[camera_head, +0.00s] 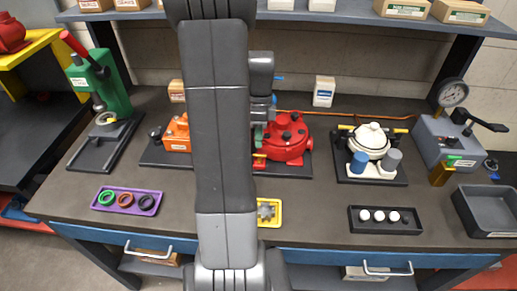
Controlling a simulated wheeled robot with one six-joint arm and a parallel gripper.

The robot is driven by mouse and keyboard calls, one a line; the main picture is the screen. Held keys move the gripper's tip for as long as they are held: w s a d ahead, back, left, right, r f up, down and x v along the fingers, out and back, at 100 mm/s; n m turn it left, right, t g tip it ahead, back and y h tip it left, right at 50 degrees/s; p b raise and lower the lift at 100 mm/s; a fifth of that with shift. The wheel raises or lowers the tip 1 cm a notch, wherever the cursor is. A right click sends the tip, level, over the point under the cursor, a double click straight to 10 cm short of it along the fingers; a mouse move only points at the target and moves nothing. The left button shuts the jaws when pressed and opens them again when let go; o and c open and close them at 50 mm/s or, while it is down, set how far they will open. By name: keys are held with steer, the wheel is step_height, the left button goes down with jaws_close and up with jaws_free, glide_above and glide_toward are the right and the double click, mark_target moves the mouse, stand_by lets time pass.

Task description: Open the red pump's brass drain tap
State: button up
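The red pump (287,143) stands on a dark base plate right of my arm in the head view. A small brass-yellow piece (259,155) sticks out at its lower left, beside the arm's edge. It looks like the drain tap, but its handle position is too small to tell. My gripper (261,131) points down at the pump's left side, above the brass piece. My own arm link hides part of it. I cannot tell whether its fingers are open or shut, or whether they touch the pump.
An orange pump (177,133) stands left of my arm, and a white pump (371,142) stands to the right. A green press (99,85), a gauge unit (447,138), a purple ring tray (127,201), a black tray (385,220) and a grey bin (487,211) share the bench.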

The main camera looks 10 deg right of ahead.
mark_target(260, 158)
steer(key=f, duration=0.3)
steer(key=s+f, duration=0.1)
steer(key=f, duration=0.1)
steer(key=shift+a+f+p, duration=0.25)
steer(key=shift+f+p, duration=0.05)
jaws_close()
